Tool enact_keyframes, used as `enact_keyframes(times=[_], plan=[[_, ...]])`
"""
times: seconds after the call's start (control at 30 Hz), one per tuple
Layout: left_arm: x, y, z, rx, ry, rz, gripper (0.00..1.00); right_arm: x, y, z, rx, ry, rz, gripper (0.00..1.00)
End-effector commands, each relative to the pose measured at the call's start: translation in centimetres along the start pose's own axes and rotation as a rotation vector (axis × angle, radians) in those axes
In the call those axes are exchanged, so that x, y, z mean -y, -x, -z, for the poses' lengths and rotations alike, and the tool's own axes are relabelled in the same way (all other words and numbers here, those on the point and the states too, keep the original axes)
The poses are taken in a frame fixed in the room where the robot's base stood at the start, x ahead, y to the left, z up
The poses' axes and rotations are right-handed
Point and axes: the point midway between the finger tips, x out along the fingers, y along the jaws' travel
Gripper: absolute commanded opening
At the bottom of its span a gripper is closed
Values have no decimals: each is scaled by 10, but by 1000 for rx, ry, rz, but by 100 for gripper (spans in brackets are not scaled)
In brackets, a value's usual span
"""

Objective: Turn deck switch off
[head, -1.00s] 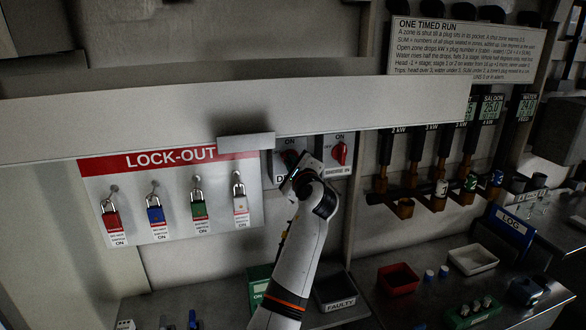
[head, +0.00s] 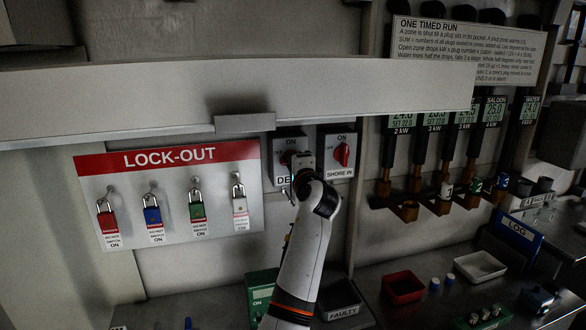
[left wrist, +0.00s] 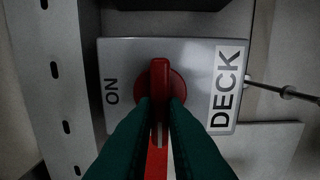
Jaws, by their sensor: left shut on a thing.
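The deck switch is a grey plate (left wrist: 200,65) marked ON and DECK, with a red knob (left wrist: 160,80). My left gripper (left wrist: 158,108) is shut on the red knob, one dark green finger on each side. The knob's handle lies crosswise to the direction of the ON mark, and a pale mark shows between the fingers. In the head view the deck switch plate (head: 289,142) is at the middle, partly covered by my left gripper (head: 298,163). Lettering left of its knob is faint. My right gripper is not in view.
The shore-in switch (head: 341,155) is just right of the deck switch. The lock-out board (head: 170,200) with several padlocks hangs to the left. A pale beam (head: 120,100) crosses above. Below are a red tray (head: 403,287) and a box marked FAULTY (head: 340,308).

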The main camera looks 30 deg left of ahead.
Motion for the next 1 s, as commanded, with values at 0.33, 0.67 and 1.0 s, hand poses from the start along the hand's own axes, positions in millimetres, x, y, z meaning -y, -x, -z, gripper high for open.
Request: enact_keyframes(times=[0.33,0.67,1.0], plan=[[1,0,0,0,11,3,0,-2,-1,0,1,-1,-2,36],[1,0,0,0,9,2,34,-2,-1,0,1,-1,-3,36],[2,13,-1,1,8,0,34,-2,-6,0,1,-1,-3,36]])
